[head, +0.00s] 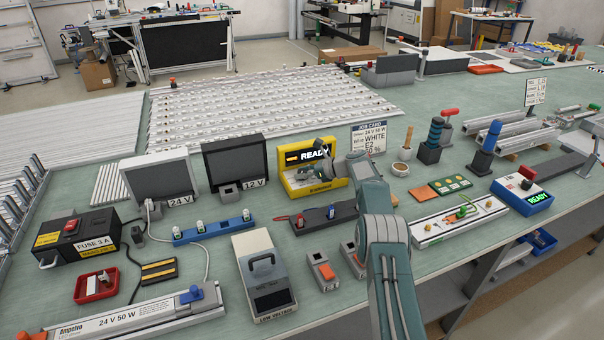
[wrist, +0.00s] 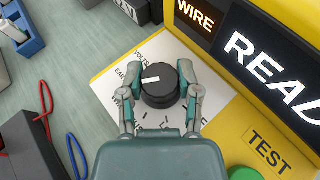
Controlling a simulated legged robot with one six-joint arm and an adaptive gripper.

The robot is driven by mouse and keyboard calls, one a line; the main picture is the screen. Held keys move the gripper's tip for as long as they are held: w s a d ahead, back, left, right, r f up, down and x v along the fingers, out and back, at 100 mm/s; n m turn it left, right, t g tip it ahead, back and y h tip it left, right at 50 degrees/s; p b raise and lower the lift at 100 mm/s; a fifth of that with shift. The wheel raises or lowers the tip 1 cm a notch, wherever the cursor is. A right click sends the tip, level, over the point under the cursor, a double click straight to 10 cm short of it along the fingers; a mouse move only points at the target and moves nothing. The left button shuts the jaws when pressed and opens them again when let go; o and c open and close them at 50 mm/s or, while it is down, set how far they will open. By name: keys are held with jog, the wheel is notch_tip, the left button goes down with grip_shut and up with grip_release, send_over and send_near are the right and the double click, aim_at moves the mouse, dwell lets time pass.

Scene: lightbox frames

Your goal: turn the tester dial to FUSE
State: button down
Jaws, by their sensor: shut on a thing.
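The yellow tester (head: 325,187) stands mid-bench; its display (head: 314,154) reads READY. In the wrist view the tester's black round dial (wrist: 161,96) sits on a white label plate (wrist: 104,86). Its white pointer mark lies toward the left of the picture. My gripper (wrist: 158,82) is shut on the dial, one finger on each side; it also shows at the tester in the head view (head: 324,171). Labels beginning VOLT and EART show at the plate's upper left. Other labels are partly covered by my fingers and wrist, and I cannot read FUSE.
A green button (wrist: 243,173) sits below the TEST label (wrist: 268,140). A dark block with red and blue wire loops (wrist: 30,145) lies left of the tester. A job card (head: 370,137) stands behind and a cup (head: 400,169) to the right.

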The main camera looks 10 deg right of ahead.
jog(key=shift+c, duration=1.5)
grip_release()
jog(key=shift+w, duration=0.1)
jog(key=v, duration=1.2)
jog(key=shift+f, duration=0.15)
